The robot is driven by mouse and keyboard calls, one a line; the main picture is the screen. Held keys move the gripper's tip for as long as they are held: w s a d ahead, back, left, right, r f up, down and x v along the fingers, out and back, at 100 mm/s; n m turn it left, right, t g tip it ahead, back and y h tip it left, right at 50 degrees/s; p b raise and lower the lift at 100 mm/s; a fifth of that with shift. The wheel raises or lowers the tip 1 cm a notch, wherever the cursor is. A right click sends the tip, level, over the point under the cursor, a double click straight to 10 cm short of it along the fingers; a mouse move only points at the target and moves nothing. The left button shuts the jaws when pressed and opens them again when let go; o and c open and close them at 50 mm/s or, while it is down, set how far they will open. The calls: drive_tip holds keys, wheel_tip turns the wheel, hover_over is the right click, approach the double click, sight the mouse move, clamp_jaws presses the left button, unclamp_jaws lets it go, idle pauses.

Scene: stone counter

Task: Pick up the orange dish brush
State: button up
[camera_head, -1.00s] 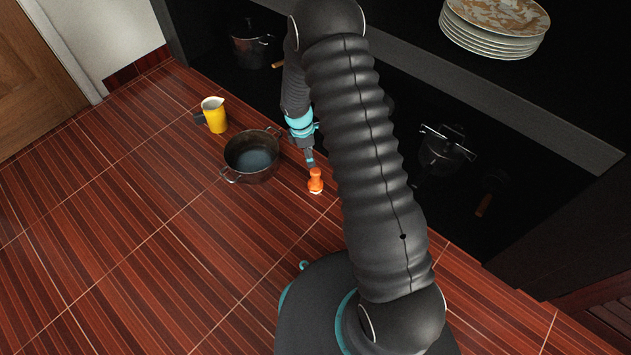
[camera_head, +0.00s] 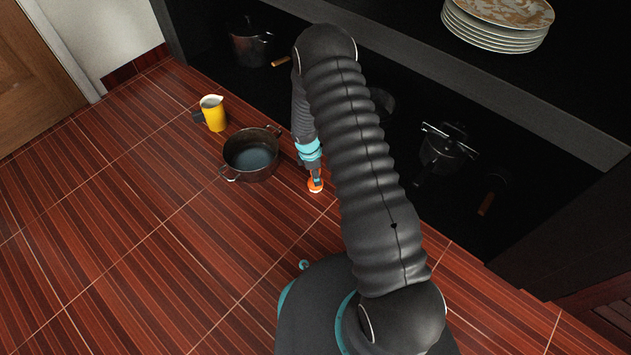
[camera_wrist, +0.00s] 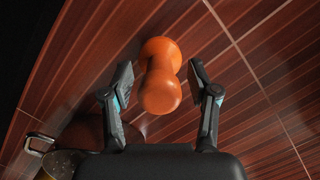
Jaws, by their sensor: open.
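The orange dish brush (camera_head: 315,186) stands on the red-brown striped floor, to the right of the pot. In the head view my gripper (camera_head: 315,177) is right over it and hides its upper part. In the wrist view the brush (camera_wrist: 161,78) shows its rounded orange handle and a wider orange part beyond. My gripper (camera_wrist: 158,82) is open, with one finger on each side of the brush. A gap shows between each finger and the brush. The brush's bristles are hidden in the wrist view.
A dark two-handled pot (camera_head: 252,155) stands just left of the brush; part of it shows at the lower left of the wrist view. A yellow pitcher (camera_head: 213,113) is further left. Dark shelving with pots and stacked plates (camera_head: 495,28) lies behind. The floor in front is clear.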

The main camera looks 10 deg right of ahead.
drive_tip(key=shift+d+f, duration=0.1)
drive_tip(key=shift+f, duration=0.65)
clamp_jaws()
drive_tip(key=shift+r, duration=0.2)
wheel_tip(320, 180, up, 4)
drive_tip(key=shift+w+r+p, duration=0.1)
drive_tip(key=shift+r+p, duration=0.15)
drive_tip(key=shift+p, duration=0.25)
drive_tip(key=s+d+r, duration=0.3)
drive_tip(key=s+r, duration=0.3)
drive_tip(key=s, duration=0.5)
drive_tip(key=shift+d, duration=0.4)
drive_tip(key=shift+r, duration=0.15)
